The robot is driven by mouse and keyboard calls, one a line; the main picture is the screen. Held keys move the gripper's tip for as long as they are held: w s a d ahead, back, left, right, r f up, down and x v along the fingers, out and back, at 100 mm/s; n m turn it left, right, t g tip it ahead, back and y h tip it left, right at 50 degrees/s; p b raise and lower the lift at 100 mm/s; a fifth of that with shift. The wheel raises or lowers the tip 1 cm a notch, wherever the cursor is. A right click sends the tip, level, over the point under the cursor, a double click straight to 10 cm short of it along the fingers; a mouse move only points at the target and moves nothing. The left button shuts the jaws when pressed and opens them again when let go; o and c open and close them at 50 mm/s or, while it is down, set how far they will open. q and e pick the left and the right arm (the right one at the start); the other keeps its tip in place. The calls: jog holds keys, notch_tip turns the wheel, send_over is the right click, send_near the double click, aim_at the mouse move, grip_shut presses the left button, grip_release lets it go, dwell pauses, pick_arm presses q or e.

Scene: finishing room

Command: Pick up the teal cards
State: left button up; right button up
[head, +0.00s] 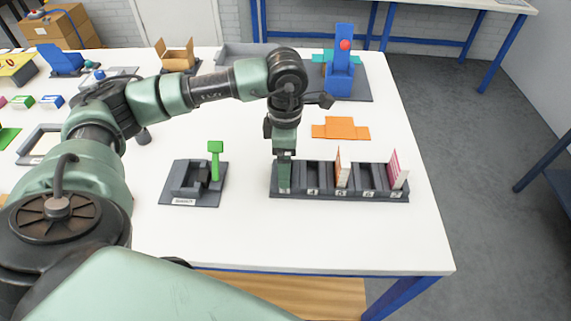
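A dark card rack (355,194) with several numbered slots stands at the right of the white table. My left gripper (284,158) points straight down over the rack's leftmost slot. A dark green-teal upright piece (284,178) shows directly below it in that slot. I cannot tell whether this piece is the teal cards or part of my gripper, nor whether the fingers are open or shut. Orange-edged cards (343,170) stand in a middle slot and pink-striped cards (398,170) in the rightmost slot. My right gripper is not in view.
A dark fixture with a green upright (215,160) stands left of the rack. A flat orange piece (340,129) lies behind the rack. A blue stand with a red ball (341,70) is at the back. The table front is clear.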

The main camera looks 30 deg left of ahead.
pick_arm(q)
jog(key=c, duration=1.5)
jog(key=shift+r, duration=0.15)
